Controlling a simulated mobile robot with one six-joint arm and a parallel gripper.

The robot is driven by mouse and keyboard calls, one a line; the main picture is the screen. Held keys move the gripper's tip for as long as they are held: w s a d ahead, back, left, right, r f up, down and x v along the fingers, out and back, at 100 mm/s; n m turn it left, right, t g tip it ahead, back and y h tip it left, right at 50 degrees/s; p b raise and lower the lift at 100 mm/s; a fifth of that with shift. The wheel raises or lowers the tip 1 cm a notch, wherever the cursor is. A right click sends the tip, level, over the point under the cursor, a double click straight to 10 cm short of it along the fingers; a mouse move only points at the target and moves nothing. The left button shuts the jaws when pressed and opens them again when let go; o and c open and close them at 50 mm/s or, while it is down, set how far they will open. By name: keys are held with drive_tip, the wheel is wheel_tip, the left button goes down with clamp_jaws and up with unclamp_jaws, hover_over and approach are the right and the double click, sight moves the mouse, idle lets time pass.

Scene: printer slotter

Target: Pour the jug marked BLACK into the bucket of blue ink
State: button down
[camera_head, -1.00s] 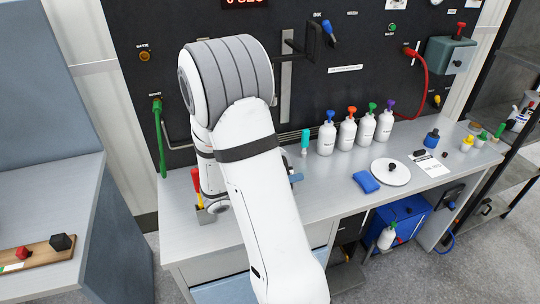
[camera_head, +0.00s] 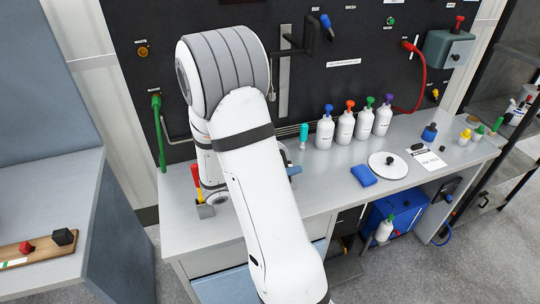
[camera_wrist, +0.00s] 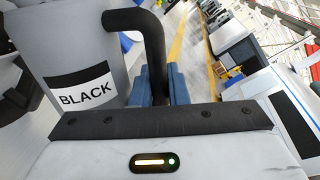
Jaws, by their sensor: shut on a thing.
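The jug (camera_wrist: 85,50) is grey with a black handle and a white label reading BLACK. It fills the left of the wrist view and looks tilted there. My gripper (camera_wrist: 160,88) has its blue fingers on both sides of the black handle and is shut on it. In the head view my white arm hides the jug and most of my gripper; only a small blue part shows beside the arm. I cannot make out the bucket of blue ink in either view.
Several white bottles with coloured caps (camera_head: 345,130) stand along the back of the bench (camera_head: 330,185). A blue cloth (camera_head: 363,175) and a white round lid (camera_head: 388,166) lie to their front right. A red-handled tool (camera_head: 197,178) stands left of my arm. A green hose (camera_head: 159,135) hangs on the wall.

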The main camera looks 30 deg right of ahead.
drive_tip(key=shift+w+d+r+n+p, duration=0.15)
drive_tip(key=shift+w+r+n+p, duration=0.35)
drive_tip(key=shift+n+p, duration=0.65)
idle(2.1)
drive_tip(key=shift+w+r+g+p, duration=0.3)
drive_tip(key=shift+g+p, duration=0.1)
drive_tip(key=shift+p, duration=0.3)
drive_tip(key=shift+w+d+r+p, duration=0.1)
drive_tip(key=shift+r+p, duration=0.05)
drive_tip(key=shift+p, duration=0.15)
drive_tip(key=shift+w+r+n+p, duration=0.3)
drive_tip(key=shift+r+n+p, duration=0.2)
drive_tip(key=shift+p, duration=0.1)
idle(1.0)
